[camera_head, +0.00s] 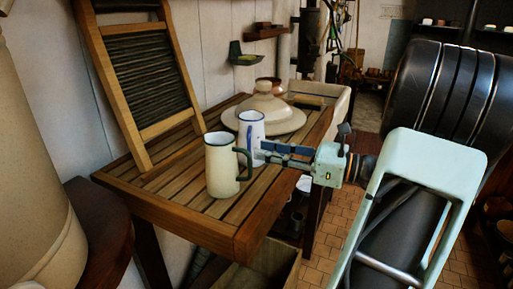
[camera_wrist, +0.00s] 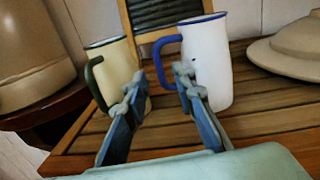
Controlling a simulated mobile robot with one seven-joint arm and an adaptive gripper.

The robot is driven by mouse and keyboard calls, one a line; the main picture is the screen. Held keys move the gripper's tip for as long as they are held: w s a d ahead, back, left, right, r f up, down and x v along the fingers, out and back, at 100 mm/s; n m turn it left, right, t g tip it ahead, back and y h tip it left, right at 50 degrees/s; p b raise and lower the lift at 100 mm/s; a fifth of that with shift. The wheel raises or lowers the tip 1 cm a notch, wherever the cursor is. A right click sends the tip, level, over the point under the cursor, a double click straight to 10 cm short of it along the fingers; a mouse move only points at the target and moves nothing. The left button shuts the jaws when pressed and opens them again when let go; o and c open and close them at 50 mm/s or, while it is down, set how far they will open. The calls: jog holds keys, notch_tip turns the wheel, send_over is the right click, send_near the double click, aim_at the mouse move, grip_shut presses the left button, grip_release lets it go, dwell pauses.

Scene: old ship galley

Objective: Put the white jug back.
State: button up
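The white jug (camera_head: 250,126) with a blue rim and blue handle stands upright on the slatted wooden table (camera_head: 195,228). It also shows in the wrist view (camera_wrist: 208,62), its blue handle (camera_wrist: 157,62) turned toward the left there. My gripper (camera_head: 263,152) is at the right of the jug in the head view, at about its lower half. In the wrist view my gripper (camera_wrist: 158,82) has its fingers apart, with the blue handle seen beyond the gap. The right finger overlaps the jug's edge; I cannot tell whether they touch.
A cream jug (camera_head: 220,168) with a green handle stands close beside the white jug, behind my left finger in the wrist view. A washboard (camera_head: 150,75) leans on the wall. A large domed lid (camera_head: 280,118) lies behind. The table's front right is bare.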

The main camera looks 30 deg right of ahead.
jog(key=v, duration=0.8)
jog(key=shift+s, duration=0.15)
jog(key=shift+d+r, duration=0.1)
